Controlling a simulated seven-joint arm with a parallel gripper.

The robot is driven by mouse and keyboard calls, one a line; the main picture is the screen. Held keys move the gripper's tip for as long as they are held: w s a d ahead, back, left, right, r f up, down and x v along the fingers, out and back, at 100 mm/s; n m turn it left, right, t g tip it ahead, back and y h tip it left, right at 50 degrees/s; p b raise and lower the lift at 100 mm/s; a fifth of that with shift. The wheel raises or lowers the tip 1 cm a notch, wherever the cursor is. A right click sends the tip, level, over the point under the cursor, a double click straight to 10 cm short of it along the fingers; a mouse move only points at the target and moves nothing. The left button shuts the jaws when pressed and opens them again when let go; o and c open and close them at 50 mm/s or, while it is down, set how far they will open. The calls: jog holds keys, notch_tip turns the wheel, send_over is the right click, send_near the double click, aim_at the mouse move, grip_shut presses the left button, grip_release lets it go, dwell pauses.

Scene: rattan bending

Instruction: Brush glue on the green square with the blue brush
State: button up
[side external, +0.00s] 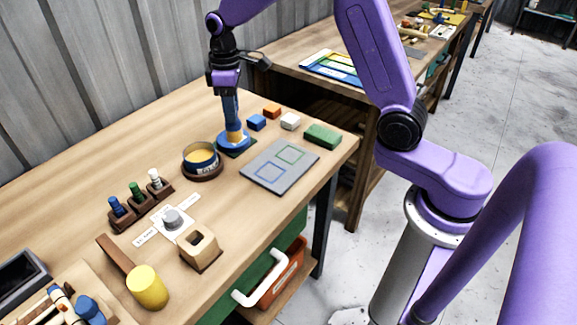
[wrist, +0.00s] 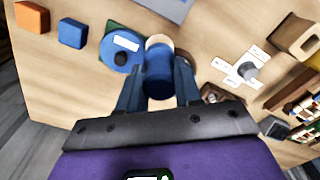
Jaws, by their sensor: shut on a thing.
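My gripper (side external: 231,118) points down at the far side of the bench, above a round blue disc (side external: 224,145) on a dark green base. It is shut on a blue cylinder with a pale tan end (side external: 236,137), which looks like the blue brush (wrist: 159,76). In the wrist view the tan end overlaps the edge of the disc (wrist: 113,52); I cannot tell whether they touch. The green square (side external: 290,154) is an outline on a grey panel (side external: 254,174), right of my gripper. A round pot (side external: 202,157) of yellowish glue stands left of my gripper.
Orange (side external: 271,111), blue (side external: 257,122), white (side external: 290,121) and green (side external: 322,135) blocks stand behind the panel.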

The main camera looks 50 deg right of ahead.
jog(key=s+d+m, duration=0.1)
jog(key=s+m, duration=0.1)
jog(key=s, duration=0.1)
jog(key=s+d+f+m, duration=0.1)
jog(key=s+d+m, duration=0.1)
jog(key=s+d+f+m, duration=0.1)
jog(key=s+d+m, duration=0.1)
jog(key=s+m, duration=0.1)
jog(key=shift+s+d, duration=0.2)
jog(key=shift+s, duration=0.1)
jog(key=s+d+r, duration=0.2)
jog(key=d+r, duration=0.1)
jog(key=d, duration=0.5)
jog(key=shift+w+f, duration=0.15)
jog(key=shift+f, duration=3.7)
jog(key=shift+w+a+f, duration=0.1)
jog(key=shift+a+f, duration=0.15)
grip_shut()
jog(key=shift+a, duration=0.4)
jog(key=shift+a+f, duration=0.15)
jog(key=shift+a, duration=2.45)
jog(key=shift+d, duration=3.25)
notch_tip(320, 180, up, 8)
jog(key=shift+f, duration=0.2)
